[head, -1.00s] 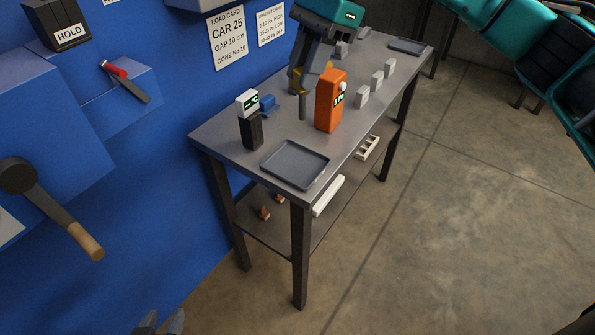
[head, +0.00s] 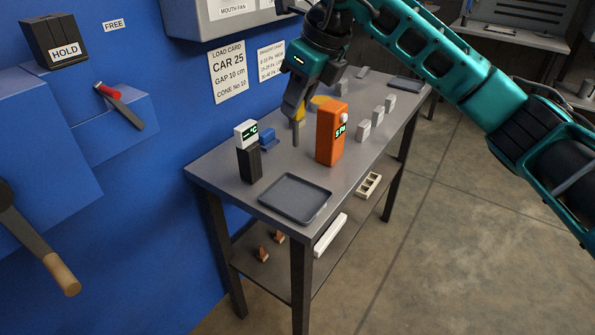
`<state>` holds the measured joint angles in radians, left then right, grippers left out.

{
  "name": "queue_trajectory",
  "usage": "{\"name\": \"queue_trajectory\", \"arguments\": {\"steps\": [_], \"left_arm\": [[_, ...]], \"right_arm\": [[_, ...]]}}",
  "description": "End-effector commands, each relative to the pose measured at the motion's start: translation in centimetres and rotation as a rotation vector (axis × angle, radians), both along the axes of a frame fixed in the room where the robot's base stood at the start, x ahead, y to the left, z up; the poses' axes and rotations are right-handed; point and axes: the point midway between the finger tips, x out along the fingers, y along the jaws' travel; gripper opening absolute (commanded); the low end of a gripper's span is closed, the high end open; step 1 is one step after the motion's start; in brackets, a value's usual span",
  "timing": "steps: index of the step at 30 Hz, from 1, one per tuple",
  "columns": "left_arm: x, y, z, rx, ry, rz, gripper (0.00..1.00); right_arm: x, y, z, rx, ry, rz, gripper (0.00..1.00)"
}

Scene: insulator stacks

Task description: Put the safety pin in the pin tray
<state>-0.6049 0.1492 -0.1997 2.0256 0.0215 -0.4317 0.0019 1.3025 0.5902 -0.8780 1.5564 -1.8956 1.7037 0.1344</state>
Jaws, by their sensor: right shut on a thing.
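My right gripper (head: 292,108) reaches in from the top right and points down over the bench, behind and left of the orange meter. It is shut on the safety pin (head: 296,135), whose slim grey shaft hangs below the fingers. The jaws hide the upper part of the pin. Yellow parts show beside the fingers; I cannot tell whether they belong to the pin. A flat grey tray (head: 294,199) lies empty at the bench's near end. A smaller dark tray (head: 406,85) lies at the far end. Neither tray's label is readable. My left gripper is out of view.
The orange meter (head: 329,135) stands upright between the gripper and the bench's right edge. Several pale blocks line the right side. The blue wall bounds the left.

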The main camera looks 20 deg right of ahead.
Motion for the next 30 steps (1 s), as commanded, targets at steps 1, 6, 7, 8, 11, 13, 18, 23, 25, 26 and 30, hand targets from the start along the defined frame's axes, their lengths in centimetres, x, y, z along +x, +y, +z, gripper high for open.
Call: {"name": "queue_trajectory", "arguments": {"steps": [1,6,7,8,11,13,18,23,25,26,30], "left_arm": [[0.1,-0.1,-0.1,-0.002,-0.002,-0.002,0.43],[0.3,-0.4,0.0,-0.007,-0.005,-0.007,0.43],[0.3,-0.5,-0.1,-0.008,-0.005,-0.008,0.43],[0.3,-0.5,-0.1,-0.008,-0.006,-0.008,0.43],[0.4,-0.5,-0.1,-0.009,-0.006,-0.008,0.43],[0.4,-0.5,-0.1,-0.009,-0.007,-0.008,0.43],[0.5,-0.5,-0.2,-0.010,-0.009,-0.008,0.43],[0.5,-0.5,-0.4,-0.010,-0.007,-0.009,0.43],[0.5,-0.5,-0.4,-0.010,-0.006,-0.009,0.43],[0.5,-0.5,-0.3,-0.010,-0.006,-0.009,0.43],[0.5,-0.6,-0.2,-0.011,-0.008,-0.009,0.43]], "right_arm": [[-0.1,0.0,-1.7,0.000,0.004,0.001,0.00],[-0.1,0.0,-6.0,0.000,0.001,0.003,0.00],[-0.1,0.0,-6.6,0.000,0.003,0.003,0.00],[-0.1,0.0,-7.2,0.000,0.001,0.003,0.00],[0.0,0.0,-8.5,0.000,0.000,0.002,0.00],[0.0,0.0,-8.9,0.001,-0.001,0.002,0.00],[0.0,0.0,-10.3,0.000,0.001,0.002,0.00],[-0.1,0.0,-12.8,0.000,0.002,0.003,0.00],[0.0,0.0,-13.4,0.000,-0.001,0.003,0.00],[0.0,0.0,-13.4,0.000,-0.001,0.003,0.00],[0.0,0.0,-13.4,0.000,-0.002,0.003,0.00]]}}
